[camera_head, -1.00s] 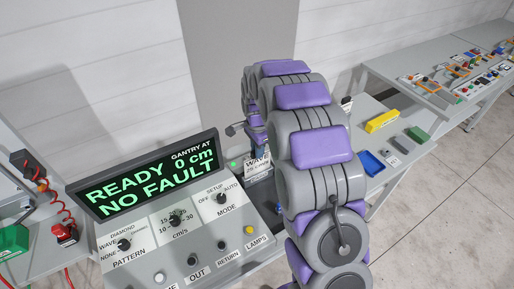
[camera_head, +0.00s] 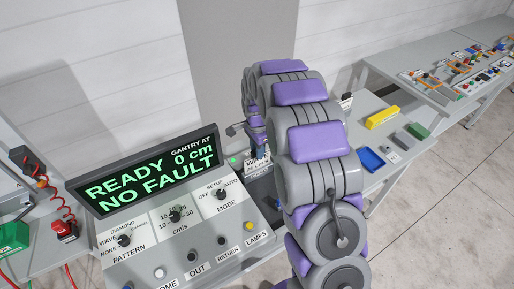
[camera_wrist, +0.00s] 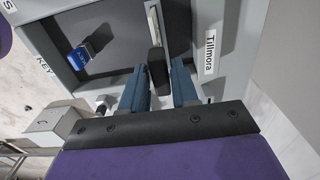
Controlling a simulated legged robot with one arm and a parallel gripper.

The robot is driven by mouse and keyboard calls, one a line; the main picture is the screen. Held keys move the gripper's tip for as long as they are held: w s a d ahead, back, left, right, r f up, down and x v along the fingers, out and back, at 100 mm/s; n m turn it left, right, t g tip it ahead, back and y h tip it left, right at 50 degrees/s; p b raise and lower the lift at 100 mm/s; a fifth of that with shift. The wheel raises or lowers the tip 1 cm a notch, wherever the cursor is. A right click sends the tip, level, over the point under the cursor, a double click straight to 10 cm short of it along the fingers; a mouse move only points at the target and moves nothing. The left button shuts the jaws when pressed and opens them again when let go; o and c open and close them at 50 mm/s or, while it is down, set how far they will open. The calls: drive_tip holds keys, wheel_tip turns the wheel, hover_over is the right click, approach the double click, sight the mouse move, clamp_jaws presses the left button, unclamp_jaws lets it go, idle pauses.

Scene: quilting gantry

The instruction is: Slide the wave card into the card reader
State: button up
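The wave card (camera_head: 258,162) is a small pale card with a partly visible "WAV" label, just beyond the right end of the console in the head view. In the wrist view, a dark grip piece (camera_wrist: 158,70) lies between the blue fingers of my gripper (camera_wrist: 159,80), with a pale narrow strip in line beyond it, apparently the card edge-on. The fingers lie close against both sides of the dark piece and appear shut on it. My arm hides part of the card in the head view. I cannot make out the card reader's slot.
The console display (camera_head: 150,175) reads READY, 0 cm, NO FAULT. A dark recessed tray (camera_wrist: 110,35) holds a blue tagged item (camera_wrist: 86,52) near a KEY label. A Tillmora label (camera_wrist: 210,50) sits right of it. A blue tray (camera_head: 371,160) and yellow block (camera_head: 382,117) lie on the right bench.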

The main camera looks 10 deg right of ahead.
drive_tip(key=o, duration=0.3)
wheel_tip(320, 180, up, 17)
drive_tip(key=shift+w+r+p, duration=0.1)
drive_tip(key=shift+r+p, duration=0.05)
drive_tip(key=shift+p, duration=0.5)
idle(0.6)
drive_tip(key=s+f+n+b, duration=0.1)
drive_tip(key=s+n, duration=0.3)
drive_tip(key=s, duration=1)
drive_tip(key=s+f+n+g+b, duration=0.1)
drive_tip(key=s+n, duration=0.4)
drive_tip(key=s, duration=0.9)
drive_tip(key=s+f+n+b, duration=0.3)
drive_tip(key=s+n, duration=0.2)
drive_tip(key=s, duration=0.9)
drive_tip(key=shift+s+f+g, duration=0.15)
drive_tip(key=shift+f+g, duration=0.15)
drive_tip(key=shift+g, duration=0.1)
